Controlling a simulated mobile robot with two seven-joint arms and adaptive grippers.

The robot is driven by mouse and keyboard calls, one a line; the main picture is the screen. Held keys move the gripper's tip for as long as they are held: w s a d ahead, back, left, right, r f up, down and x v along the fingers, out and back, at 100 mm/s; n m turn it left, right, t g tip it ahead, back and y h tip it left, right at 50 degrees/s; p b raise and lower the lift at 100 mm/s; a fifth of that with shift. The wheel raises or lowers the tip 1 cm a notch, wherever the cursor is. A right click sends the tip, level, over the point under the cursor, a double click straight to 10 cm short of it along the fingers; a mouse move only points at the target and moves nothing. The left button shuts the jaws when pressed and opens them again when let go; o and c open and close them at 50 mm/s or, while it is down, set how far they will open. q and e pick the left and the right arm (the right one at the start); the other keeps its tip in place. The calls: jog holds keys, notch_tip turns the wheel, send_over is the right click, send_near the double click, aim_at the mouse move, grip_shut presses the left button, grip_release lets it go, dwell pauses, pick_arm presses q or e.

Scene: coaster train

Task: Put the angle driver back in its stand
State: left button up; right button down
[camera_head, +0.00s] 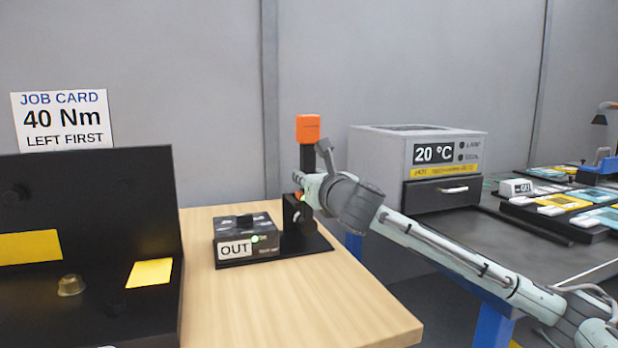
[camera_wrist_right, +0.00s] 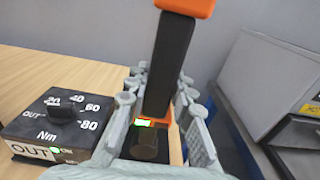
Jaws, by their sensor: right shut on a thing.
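The angle driver has a black upright body with an orange end block (camera_head: 308,128) on top. It also shows in the right wrist view (camera_wrist_right: 171,62), standing between the fingers. My right gripper (camera_head: 299,183) is shut on it, with the fingers on both sides of its lower body in the wrist view (camera_wrist_right: 160,92). The black stand (camera_head: 298,216) rises from a flat black base on the wooden bench, directly below the gripper. The driver is upright over the stand; whether it is seated or just above is hidden by the gripper. My left gripper is out of view.
A black torque box (camera_head: 262,243) with a dial and an OUT label sits left of the stand. A black panel (camera_head: 90,270) with yellow patches stands at the left. A grey oven (camera_head: 405,160) is at the right. The bench front (camera_head: 300,310) is clear.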

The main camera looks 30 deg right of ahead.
jog(key=shift+w+d+r, duration=0.2)
jog(key=shift+w, duration=0.55)
jog(key=shift+w+d+r, duration=0.15)
jog(key=shift+w, duration=0.55)
jog(key=shift+f, duration=0.85)
dwell(1.3)
jog(key=c, duration=1.2)
grip_release()
jog(key=shift+s+f, duration=0.1)
jog(key=shift+f, duration=0.4)
jog(key=v, duration=1.2)
jog(key=shift+r, duration=0.2)
